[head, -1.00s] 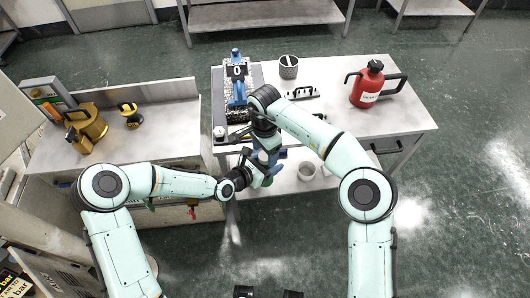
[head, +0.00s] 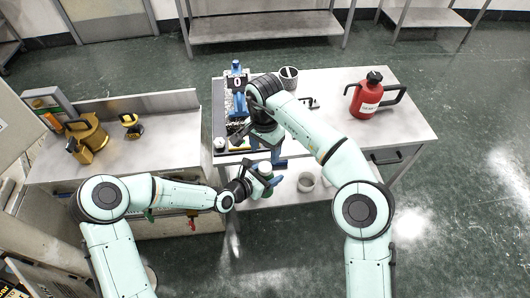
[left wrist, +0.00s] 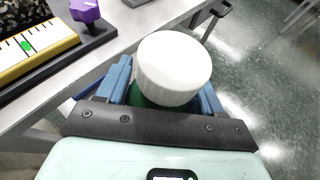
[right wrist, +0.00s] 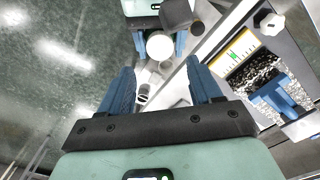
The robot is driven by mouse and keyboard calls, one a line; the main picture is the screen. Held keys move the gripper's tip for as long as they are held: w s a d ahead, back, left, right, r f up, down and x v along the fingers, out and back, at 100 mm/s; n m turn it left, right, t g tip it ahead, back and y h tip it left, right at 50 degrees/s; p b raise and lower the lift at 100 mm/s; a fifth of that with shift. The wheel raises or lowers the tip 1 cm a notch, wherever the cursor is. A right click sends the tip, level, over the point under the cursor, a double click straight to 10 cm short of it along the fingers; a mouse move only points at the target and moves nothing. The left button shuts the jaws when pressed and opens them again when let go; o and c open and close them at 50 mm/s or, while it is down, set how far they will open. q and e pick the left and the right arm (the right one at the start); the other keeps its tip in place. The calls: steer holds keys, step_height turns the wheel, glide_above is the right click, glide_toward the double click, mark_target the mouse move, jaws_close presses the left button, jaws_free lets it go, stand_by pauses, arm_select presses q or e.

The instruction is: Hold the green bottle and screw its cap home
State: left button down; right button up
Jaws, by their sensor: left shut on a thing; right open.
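My left gripper (head: 262,178) is shut on the green bottle and holds it off the table's front edge. In the left wrist view the green bottle (left wrist: 148,98) shows only as a strip between the blue fingers. The white ribbed cap (left wrist: 174,66) sits on top of it and hides most of it. I cannot tell how tight the cap is. My right gripper (right wrist: 162,88) is open and empty, its fingers pointing toward the cap (right wrist: 160,46) with a gap between. In the head view its fingers are beside and slightly above the bottle, partly behind its own wrist.
A red bottle (head: 367,96) with a black handle, a grey cup (head: 288,78) and a tray with a blue-handled tool (head: 236,85) are on the table (head: 340,135). A grey pot (head: 306,181) stands on the lower shelf. The bench (head: 165,135) at left holds yellow items.

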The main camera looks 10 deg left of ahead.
mark_target(265, 166)
stand_by(0.3)
steer(key=shift+f, duration=4)
steer(key=c, duration=1.1)
steer(key=shift+m, duration=1.6)
steer(key=o, duration=1.2)
